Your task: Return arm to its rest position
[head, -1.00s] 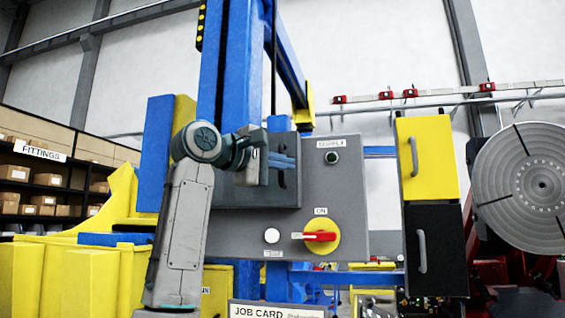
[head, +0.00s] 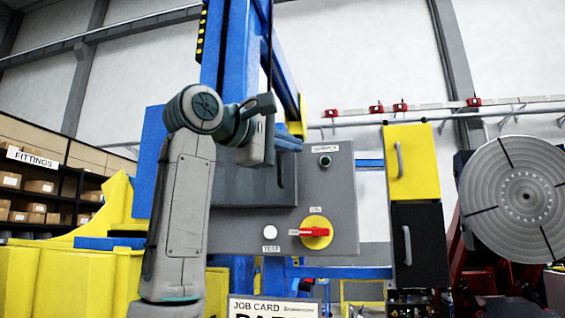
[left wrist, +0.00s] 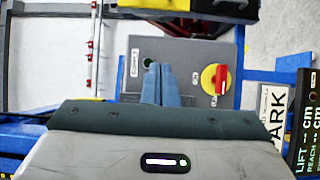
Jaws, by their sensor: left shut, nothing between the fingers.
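My left arm rises in front of the grey control panel (head: 340,220) in the head view. Its gripper (head: 290,143) is shut and empty, near the panel's upper part and left of the supply button (head: 324,161). In the left wrist view the two blue fingers (left wrist: 160,78) lie together, with the red rotary switch (left wrist: 222,80) on its yellow disc to their right. In the head view the red handle (head: 307,232) lies horizontal, below the ON label. The white TEST button (head: 270,232) is left of it. My right gripper is not in view.
A yellow box (head: 420,165) above a black box (head: 428,245), both with handles, stands right of the panel. A round slotted plate (head: 520,200) is at far right. A blue post (head: 228,60) rises behind the arm. A job card (head: 275,308) sits below the panel.

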